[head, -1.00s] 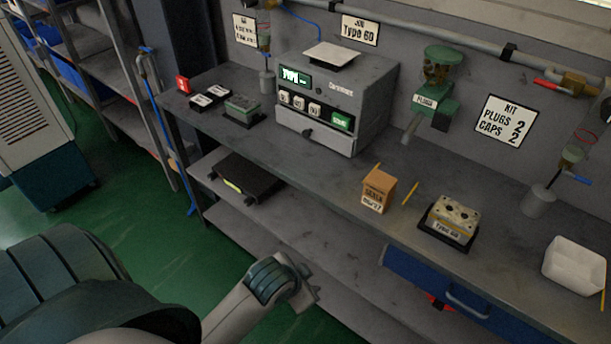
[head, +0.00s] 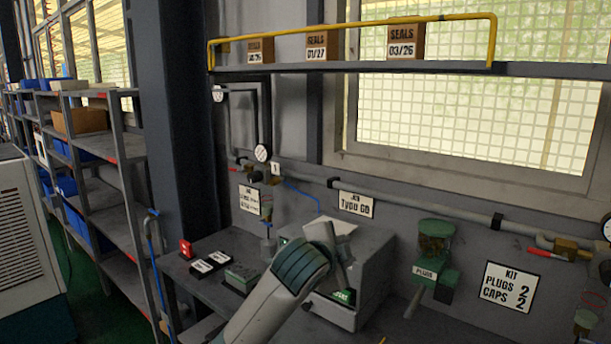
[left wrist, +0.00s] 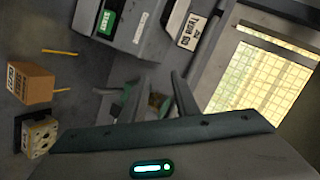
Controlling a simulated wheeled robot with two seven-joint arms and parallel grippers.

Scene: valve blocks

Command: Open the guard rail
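The guard rail (head: 350,24) is a yellow tube along the front of a high shelf (head: 400,67) in the head view. It stands up in front of several boxes, with its bent ends near the shelf edge. My left gripper (head: 337,243) is well below the rail, in front of the grey test machine (head: 368,270), and touches nothing that I can make out. In the left wrist view its two fingers (left wrist: 160,92) are apart with nothing held between them. The rail does not show in that view. My right gripper is not in view.
Cardboard seal boxes (head: 405,42) with date labels stand on the high shelf. A wall pipe (head: 420,205) with a gauge (head: 262,153), a green plug dispenser (head: 434,262) and a kit sign (head: 508,288) are below. A window (head: 480,120) is behind.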

